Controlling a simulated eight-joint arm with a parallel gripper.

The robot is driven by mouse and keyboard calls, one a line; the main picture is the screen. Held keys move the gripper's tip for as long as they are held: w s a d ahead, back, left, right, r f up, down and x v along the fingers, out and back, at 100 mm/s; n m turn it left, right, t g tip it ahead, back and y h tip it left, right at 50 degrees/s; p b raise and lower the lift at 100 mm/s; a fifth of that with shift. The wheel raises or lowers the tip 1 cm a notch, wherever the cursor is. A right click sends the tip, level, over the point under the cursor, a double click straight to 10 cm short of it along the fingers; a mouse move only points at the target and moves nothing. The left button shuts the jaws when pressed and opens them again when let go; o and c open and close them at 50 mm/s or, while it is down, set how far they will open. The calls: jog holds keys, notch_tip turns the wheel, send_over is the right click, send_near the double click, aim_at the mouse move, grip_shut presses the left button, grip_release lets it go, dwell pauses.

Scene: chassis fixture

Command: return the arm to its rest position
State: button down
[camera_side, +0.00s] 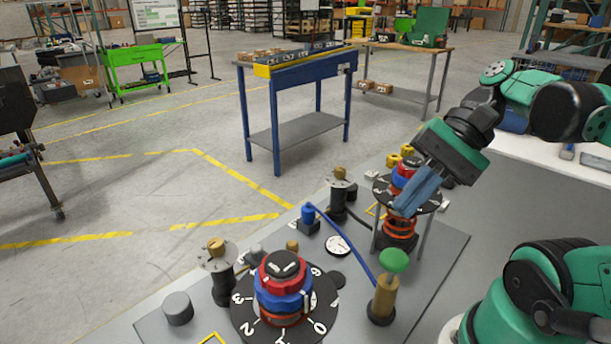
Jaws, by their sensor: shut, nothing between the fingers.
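My gripper (408,207) has blue fingers and hangs from my green and black wrist at the right of the side view. The fingers point down and to the left and are shut, with nothing seen between them. They are in front of a dial stack (397,222) with red, blue and orange rings and hide part of it. I cannot tell whether the fingertips touch it or are apart from it.
The grey fixture board (445,262) carries a nearer dial (284,280) with red and blue rings, a green-topped brass post (386,285), a grey knob (178,308), brass-topped posts and a blue cable (345,243). A blue workbench (300,130) stands behind on open floor.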

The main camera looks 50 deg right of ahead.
jog(key=shift+w+f+h, duration=0.15)
jog(key=shift+f+h, duration=0.15)
jog(key=shift+f, duration=0.05)
jog(key=w+f+n+t+h, duration=0.4)
jog(key=w+n+h, duration=0.4)
jog(key=w+n, duration=0.2)
jog(key=f+n, duration=0.1)
jog(key=n, duration=0.1)
jog(key=shift+f+n, duration=0.15)
jog(key=shift+n, duration=0.15)
